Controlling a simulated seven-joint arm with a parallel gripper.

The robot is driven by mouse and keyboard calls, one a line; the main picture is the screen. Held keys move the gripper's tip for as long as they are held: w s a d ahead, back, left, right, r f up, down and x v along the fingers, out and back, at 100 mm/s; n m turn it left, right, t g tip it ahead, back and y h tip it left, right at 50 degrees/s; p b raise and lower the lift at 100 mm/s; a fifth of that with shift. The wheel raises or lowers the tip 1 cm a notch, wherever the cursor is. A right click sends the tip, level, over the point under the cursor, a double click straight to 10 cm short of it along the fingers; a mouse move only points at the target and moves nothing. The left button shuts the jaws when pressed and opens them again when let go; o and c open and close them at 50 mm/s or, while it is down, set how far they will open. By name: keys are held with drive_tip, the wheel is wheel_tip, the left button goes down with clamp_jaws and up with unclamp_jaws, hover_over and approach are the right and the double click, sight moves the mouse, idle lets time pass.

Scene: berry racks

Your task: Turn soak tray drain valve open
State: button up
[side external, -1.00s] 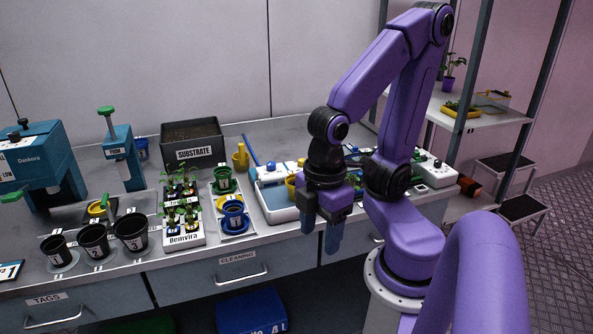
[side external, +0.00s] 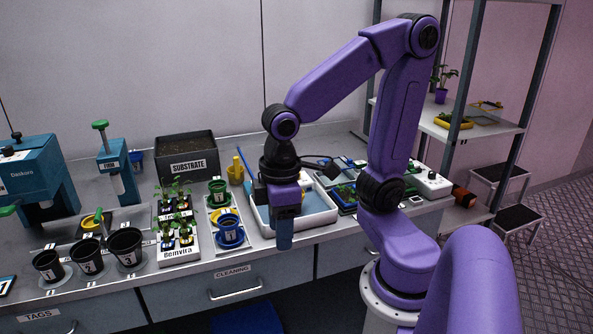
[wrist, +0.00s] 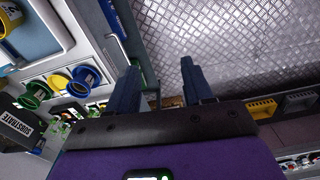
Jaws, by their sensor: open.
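The white soak tray (side external: 327,215) stands on the bench behind and beside my gripper in the side view. It holds blue-looking water, and its corner shows at the upper left of the wrist view (wrist: 62,28) with a yellow pot (wrist: 8,22) in it. My gripper (side external: 284,238) points down at the tray's front left, by the bench's front edge. In the wrist view my gripper (wrist: 160,82) has its two blue fingers wide apart with nothing between them. I cannot make out the drain valve; the gripper covers part of the tray's front.
Left of the tray are a blue pot (side external: 229,236) and a green pot (side external: 217,191) on a white stand. A seedling rack (side external: 178,250), black pots (side external: 126,246) and a substrate box (side external: 187,158) are farther left.

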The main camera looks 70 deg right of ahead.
drive_tip(key=w+d+r+m, duration=0.2)
drive_tip(key=w+d+m, duration=0.5)
drive_tip(key=w+d, duration=0.15)
drive_tip(key=w+d+r+m, duration=0.2)
drive_tip(key=w+d+m, duration=0.5)
drive_tip(key=w, duration=0.3)
drive_tip(key=s+d+m, duration=0.2)
drive_tip(key=d+m, duration=1)
drive_tip(key=d, duration=1.6)
wheel_tip(320, 180, down, 17)
drive_tip(key=shift+a+f, duration=0.1)
drive_tip(key=shift+a, duration=0.05)
clamp_jaws()
